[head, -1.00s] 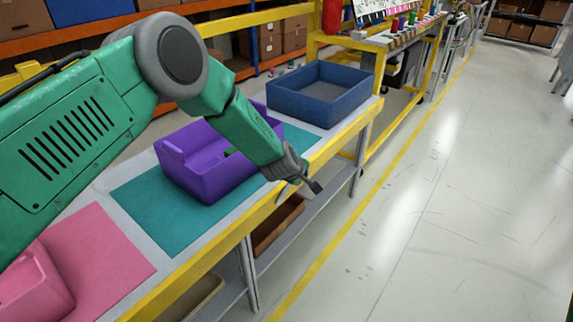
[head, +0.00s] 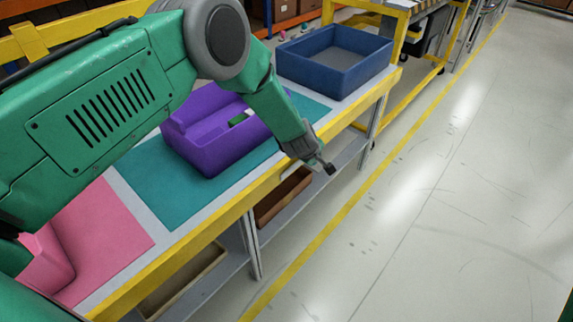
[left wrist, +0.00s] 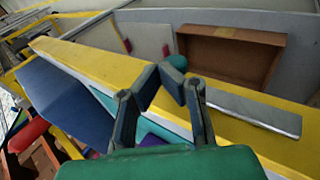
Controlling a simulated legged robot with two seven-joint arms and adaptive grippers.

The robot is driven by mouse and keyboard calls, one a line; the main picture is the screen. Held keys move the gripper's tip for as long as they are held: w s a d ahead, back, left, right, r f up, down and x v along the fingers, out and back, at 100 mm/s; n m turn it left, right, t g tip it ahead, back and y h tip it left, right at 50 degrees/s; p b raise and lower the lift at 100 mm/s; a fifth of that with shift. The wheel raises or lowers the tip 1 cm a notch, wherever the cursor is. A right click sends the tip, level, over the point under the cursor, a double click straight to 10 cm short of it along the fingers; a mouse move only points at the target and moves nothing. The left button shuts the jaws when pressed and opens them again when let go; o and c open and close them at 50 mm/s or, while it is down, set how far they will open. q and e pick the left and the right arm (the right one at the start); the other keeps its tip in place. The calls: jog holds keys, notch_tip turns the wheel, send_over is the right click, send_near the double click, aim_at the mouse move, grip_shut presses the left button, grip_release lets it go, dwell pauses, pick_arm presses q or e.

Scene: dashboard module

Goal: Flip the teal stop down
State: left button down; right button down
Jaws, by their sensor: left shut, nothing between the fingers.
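My left gripper (head: 325,167) is shut and empty, just past the yellow front edge of the bench, pointing down and outward. In the left wrist view its dark fingers (left wrist: 160,80) come together in front of the yellow edge. A small teal piece (left wrist: 178,62) shows beyond the fingertips in that view, partly hidden; I cannot tell if it is the teal stop. No stop can be made out for certain in the head view. My right gripper is not in view.
A purple bin (head: 215,130) with a small green piece (head: 238,119) inside stands on a teal mat (head: 160,195). A blue tray (head: 335,80) is behind it, a pink mat (head: 105,235) nearer. A brown box (head: 283,197) sits on the lower shelf. The floor at right is clear.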

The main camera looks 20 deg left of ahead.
pick_arm(q)
jog(key=shift+f, duration=0.35)
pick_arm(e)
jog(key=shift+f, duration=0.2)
pick_arm(q)
jog(key=shift+r, duration=0.1)
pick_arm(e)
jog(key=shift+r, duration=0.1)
